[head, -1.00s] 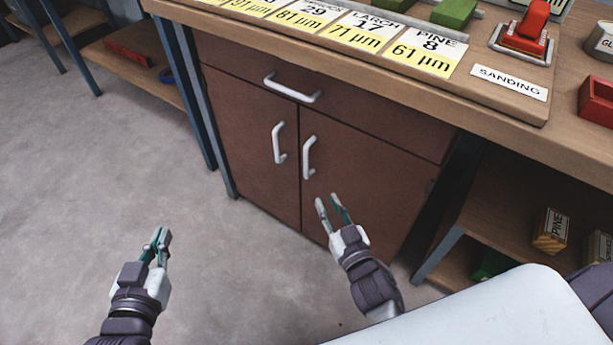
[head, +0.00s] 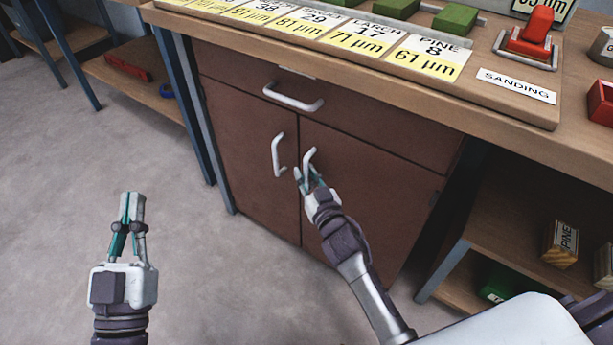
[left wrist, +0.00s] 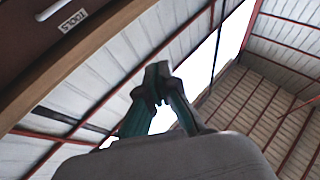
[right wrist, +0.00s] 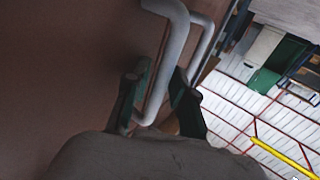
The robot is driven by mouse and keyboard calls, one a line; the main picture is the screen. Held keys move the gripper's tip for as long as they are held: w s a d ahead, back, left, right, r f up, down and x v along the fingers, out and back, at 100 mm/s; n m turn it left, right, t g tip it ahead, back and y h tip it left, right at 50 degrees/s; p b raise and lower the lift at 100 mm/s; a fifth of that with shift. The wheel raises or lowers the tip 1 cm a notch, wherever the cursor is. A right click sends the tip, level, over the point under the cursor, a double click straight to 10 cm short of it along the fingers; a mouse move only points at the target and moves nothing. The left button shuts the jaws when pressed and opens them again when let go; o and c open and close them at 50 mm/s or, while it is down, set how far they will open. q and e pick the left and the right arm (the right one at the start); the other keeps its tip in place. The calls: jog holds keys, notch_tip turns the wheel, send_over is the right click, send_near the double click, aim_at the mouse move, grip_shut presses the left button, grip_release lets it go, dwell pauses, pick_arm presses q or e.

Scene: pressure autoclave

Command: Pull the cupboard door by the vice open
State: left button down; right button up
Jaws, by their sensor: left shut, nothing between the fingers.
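A brown cupboard under the workbench has two closed doors, a left door (head: 250,165) and a right door (head: 375,185), each with a white upright bar handle. No vice shows, so I cannot tell which door is by it. My right gripper (head: 307,175) is at the right door's handle (head: 309,155). In the right wrist view its open fingers (right wrist: 160,95) stand on either side of the handle bar (right wrist: 168,65); contact is unclear. My left gripper (head: 131,200) is shut and empty, over the floor left of the cupboard. Its closed fingertips show in the left wrist view (left wrist: 158,72).
A drawer with a white handle (head: 293,98) is above the doors. The bench top holds a sanding board (head: 520,108) and a red box (head: 601,102). An open shelf (head: 515,235) with wood blocks stands to the right. The floor (head: 90,190) in front and left is clear.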

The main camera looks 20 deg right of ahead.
grip_shut()
dwell(0.4)
